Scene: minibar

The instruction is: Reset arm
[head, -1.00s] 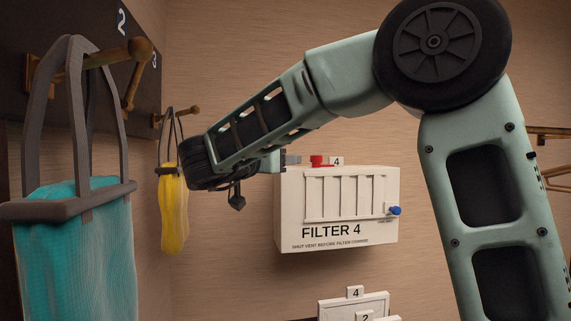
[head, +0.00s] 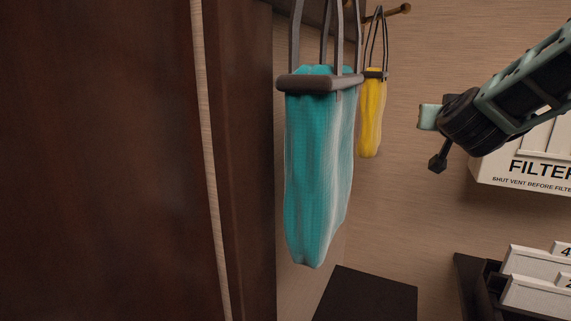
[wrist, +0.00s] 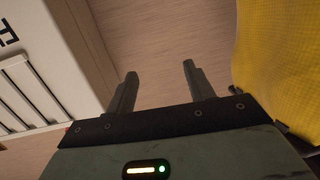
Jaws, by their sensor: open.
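My gripper (wrist: 160,69) is open in the wrist view, its two fingers apart with nothing between them. Beyond the fingers is the tan wall. The end of my arm shows at the right of the head view, in front of the wall and to the right of the yellow bag (head: 372,112); the fingers are hard to make out there. In the wrist view the yellow bag (wrist: 280,65) is close on the right of the gripper. The white filter box (wrist: 50,60) is on its left.
A teal bag (head: 320,170) hangs nearer, left of the yellow one. The filter box (head: 530,170) is partly behind my arm. A dark rack (head: 480,290) with white numbered cards (head: 535,268) stands lower right. Dark wood panelling (head: 100,160) fills the left.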

